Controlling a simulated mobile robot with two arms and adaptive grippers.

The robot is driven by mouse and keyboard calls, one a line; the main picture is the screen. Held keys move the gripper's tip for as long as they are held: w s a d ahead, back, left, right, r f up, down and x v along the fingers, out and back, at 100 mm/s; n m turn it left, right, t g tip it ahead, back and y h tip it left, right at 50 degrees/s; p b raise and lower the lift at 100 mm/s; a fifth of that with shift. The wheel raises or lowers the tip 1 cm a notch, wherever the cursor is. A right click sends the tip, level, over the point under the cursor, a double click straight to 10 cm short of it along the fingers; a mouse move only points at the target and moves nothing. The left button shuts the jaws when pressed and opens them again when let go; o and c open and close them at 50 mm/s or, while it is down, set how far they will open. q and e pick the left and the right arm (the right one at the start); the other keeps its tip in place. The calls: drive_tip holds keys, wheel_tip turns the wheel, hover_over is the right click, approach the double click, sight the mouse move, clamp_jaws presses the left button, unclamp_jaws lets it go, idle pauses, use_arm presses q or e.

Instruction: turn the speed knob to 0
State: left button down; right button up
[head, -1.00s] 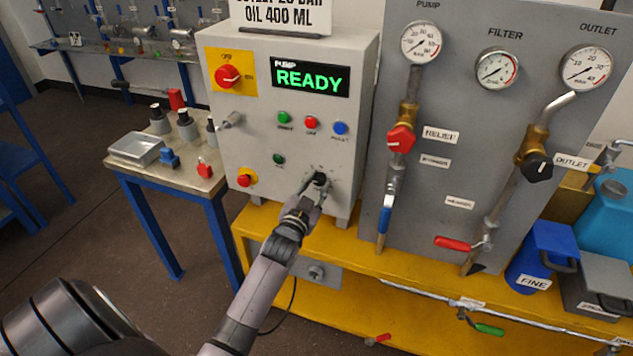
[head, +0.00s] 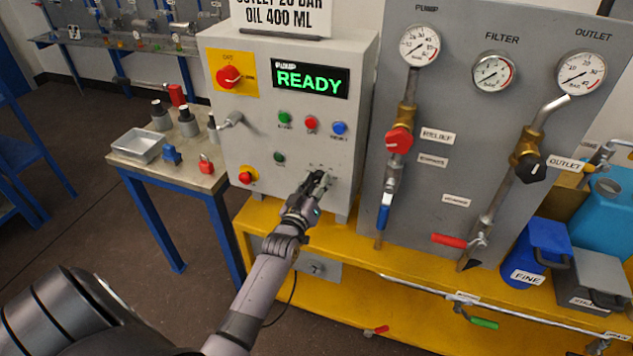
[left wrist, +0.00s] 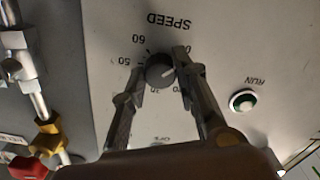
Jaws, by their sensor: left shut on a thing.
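The dark round speed knob (left wrist: 160,71) sits on the grey panel under the upside-down word SPEED in the left wrist view. A pale pointer line on it aims to the right and a little up in that view. Numbers ring it, partly hidden by my fingers. My left gripper (left wrist: 158,80) has a finger on each side of the knob and is shut on it. In the head view the left gripper (head: 319,182) is at the lower right of the control box (head: 300,230) and largely hides the knob. My right gripper is not in view.
The display (head: 311,79) reads READY. A green RUN button (left wrist: 243,101) is near the gripper. A red-and-yellow stop button (head: 246,175) is further left. A gauge panel with pipes and valves (head: 440,150) stands close on the right, above the yellow bench (head: 400,270).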

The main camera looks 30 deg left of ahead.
use_arm(q)
drive_tip(key=shift+f+n, duration=0.15)
drive_tip(key=shift+n, duration=0.15)
drive_tip(key=c, duration=1.2)
unclamp_jaws()
drive_tip(key=shift+c, duration=0.2)
drive_tip(key=v, duration=1.2)
